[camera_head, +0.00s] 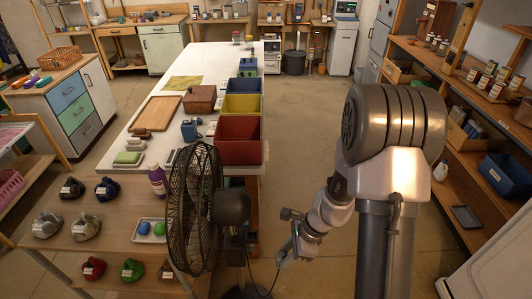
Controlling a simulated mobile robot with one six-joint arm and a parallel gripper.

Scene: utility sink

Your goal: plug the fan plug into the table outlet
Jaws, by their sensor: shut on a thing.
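A black fan (192,208) with a round wire cage stands at the front end of the long white table, its motor housing on the right. A thin dark cord (272,287) loops from low by the fan stand up to my gripper (282,259). My gripper points down and left, to the right of the fan and apart from it, over the floor side of the table. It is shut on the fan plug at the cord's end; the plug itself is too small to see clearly. I cannot make out the table outlet.
Red (238,140), yellow (243,104) and blue bins line the table's right edge. A purple bottle (157,181) and a white tray (148,230) are left of the fan. Wooden shelves (470,100) stand at the right. The floor between (300,130) is mostly clear.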

